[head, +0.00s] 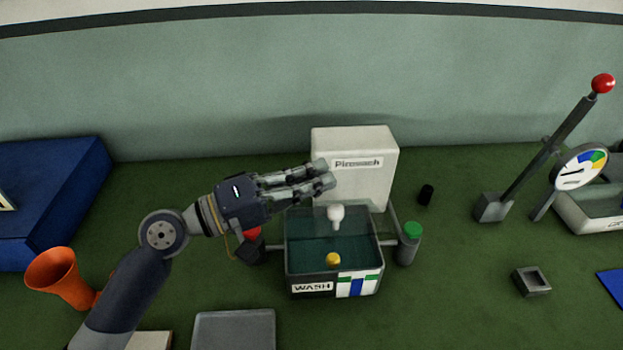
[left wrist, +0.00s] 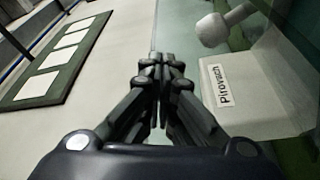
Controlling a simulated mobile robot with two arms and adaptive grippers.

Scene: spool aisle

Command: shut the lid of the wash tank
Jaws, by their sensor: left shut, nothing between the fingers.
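The wash tank (head: 326,276) stands on the green surface, with a WASH label and a striped patch on its front. Its see-through lid (head: 308,222) with a white knob (head: 336,215) is at the rear of the tank and looks raised; its exact angle is hard to tell. The knob also shows in the left wrist view (left wrist: 212,30). My left gripper (head: 326,174) is shut and empty, above the tank's rear and just beyond the knob in the picture. Its closed fingers show in the left wrist view (left wrist: 162,80). My right gripper is not in view.
A white labelled box (head: 370,160) stands right behind the tank. A green-topped cylinder (head: 410,240) is at its right; a yellow piece (head: 333,259) shows in the tank. An orange funnel (head: 55,275) is at left, a red-knobbed lever (head: 550,145) at right.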

